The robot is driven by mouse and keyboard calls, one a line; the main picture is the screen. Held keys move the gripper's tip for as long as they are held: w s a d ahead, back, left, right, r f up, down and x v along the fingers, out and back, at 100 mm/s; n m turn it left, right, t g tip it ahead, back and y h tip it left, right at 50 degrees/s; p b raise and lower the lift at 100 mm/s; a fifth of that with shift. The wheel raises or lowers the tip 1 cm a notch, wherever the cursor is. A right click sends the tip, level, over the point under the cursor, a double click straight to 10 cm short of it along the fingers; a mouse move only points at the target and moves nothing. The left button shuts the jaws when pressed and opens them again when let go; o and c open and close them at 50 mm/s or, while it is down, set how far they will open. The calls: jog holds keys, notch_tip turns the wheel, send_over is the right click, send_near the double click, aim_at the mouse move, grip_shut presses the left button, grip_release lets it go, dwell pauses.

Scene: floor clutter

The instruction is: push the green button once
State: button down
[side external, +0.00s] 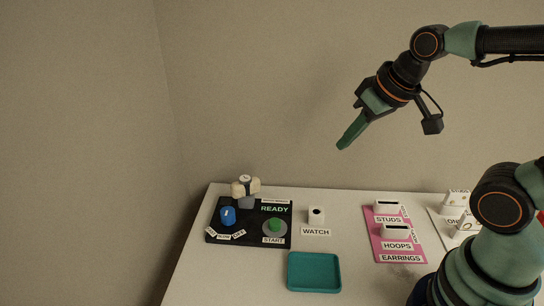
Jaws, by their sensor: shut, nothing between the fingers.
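The green button (275,224) sits on a round grey base on the black panel (251,239), above a label reading START. The panel also shows the word READY in green. My gripper (341,147) is shut and empty, high above the table, to the right of the button and well apart from it. Its green fingers point down and to the left.
A blue knob (228,215) and a cream-topped object (245,187) are at the panel's left. A white WATCH holder (316,215), a teal tray (314,286) and a pink EARRINGS board (387,256) stand on the white table (350,240). The air above is clear.

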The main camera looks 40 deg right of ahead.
jog(key=w+a+f+m, duration=0.2)
jog(key=w+a+f, duration=0.3)
jog(key=w, duration=0.1)
jog(key=m+t+y, duration=0.1)
jog(key=m+y, duration=0.1)
jog(key=m, duration=0.1)
send_over(276, 224)
jog(key=shift+d+f, duration=0.15)
jog(key=shift+f, duration=2.25)
jog(key=shift+f, duration=0.1)
notch_tip(276, 224, down, 6)
jog(key=shift+s+f, duration=0.1)
jog(key=shift+f, duration=1.2)
jog(key=shift+f, duration=0.1)
jog(key=shift+f, duration=0.35)
